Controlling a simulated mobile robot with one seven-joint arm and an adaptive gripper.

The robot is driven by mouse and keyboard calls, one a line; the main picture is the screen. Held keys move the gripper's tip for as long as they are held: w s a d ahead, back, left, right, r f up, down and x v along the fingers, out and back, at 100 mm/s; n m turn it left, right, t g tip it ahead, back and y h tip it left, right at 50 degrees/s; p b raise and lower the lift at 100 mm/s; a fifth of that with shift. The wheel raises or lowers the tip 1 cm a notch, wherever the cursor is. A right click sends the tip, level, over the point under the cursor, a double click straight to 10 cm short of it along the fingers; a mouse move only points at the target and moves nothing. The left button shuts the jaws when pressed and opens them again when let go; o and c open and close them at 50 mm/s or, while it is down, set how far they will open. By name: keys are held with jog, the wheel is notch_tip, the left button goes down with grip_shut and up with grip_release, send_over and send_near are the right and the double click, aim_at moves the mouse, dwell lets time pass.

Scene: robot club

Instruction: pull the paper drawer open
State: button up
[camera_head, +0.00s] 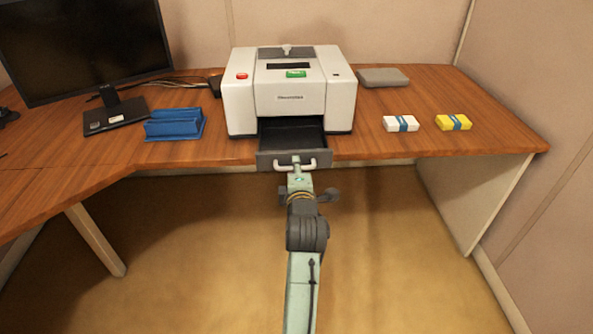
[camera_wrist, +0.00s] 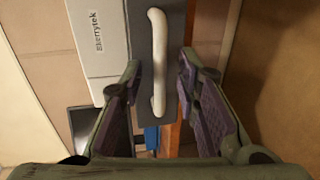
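The white printer (camera_head: 313,98) stands on the desk. Its dark paper drawer (camera_head: 278,160) sticks out of the front, past the desk's front edge, with its inside showing. The drawer has a white bar handle (camera_head: 311,166), which also shows upright in the wrist view (camera_wrist: 158,40). My gripper (camera_head: 297,166) is at the handle. In the wrist view my gripper (camera_wrist: 160,75) is open, one finger on each side of the handle's lower part, with gaps on both sides.
A blue tray (camera_head: 174,125) and a monitor (camera_head: 85,45) stand left of the printer. A white pack (camera_head: 401,124), a yellow pack (camera_head: 453,122) and a grey flat item (camera_head: 384,77) lie to the right. Floor before the desk is clear.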

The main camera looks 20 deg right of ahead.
jog(key=v, duration=0.7)
jog(key=shift+s, duration=0.25)
jog(key=shift+a, duration=0.1)
